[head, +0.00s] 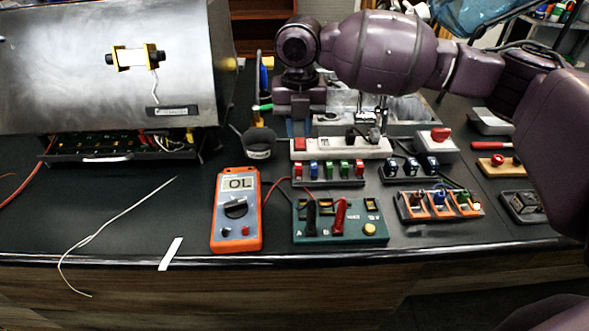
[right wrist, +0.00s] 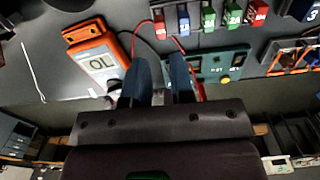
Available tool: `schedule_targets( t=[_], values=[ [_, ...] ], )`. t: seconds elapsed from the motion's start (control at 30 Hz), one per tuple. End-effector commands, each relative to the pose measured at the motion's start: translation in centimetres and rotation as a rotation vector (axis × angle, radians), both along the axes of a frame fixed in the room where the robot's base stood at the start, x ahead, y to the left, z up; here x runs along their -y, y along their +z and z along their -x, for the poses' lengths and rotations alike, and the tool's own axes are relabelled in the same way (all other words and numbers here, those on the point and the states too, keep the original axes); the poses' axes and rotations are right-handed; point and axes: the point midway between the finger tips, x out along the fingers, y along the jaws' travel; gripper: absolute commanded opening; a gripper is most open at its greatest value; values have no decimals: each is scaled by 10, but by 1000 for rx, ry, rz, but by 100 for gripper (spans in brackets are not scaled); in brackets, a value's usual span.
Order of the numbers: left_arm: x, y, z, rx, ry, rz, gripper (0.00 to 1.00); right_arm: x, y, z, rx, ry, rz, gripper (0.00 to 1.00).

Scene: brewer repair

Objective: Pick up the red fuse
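Two red fuses stand in a rack (head: 330,182) of coloured fuses on the bench, one at the left end (head: 299,171) and one at the right end (head: 359,168). Blue and green fuses stand between them. In the right wrist view the red fuses show at the top, left-end (right wrist: 160,26) and right-end (right wrist: 258,13). My right gripper (head: 299,127) hangs behind the rack and the pale power strip in the head view. In its wrist view its two blue-grey fingers (right wrist: 161,80) are apart with nothing held between them. My left gripper is not in view.
An orange multimeter (head: 237,205) reading OL lies left of a green test board (head: 322,231) in front of the rack. The power strip (head: 318,149) stands behind the rack. The front-left bench is mostly clear.

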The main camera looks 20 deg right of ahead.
Motion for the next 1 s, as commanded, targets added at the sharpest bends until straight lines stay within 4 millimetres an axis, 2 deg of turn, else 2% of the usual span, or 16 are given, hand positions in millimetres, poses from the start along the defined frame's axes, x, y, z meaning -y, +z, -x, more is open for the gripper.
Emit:
schedule_targets(
  t=[0.3, 0.57, 0.83, 1.0],
  values=[
    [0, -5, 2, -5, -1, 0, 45, -1, -44, 1, -3, 0, -1, 22],
    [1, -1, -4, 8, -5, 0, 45, -1, -59, 1, 0, 0, 0, 22],
    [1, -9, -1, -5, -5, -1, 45, -2, -96, 3, -3, 0, 0, 22],
    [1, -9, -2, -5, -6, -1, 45, -2, -103, 3, -1, 0, 0, 22]
  ],
)
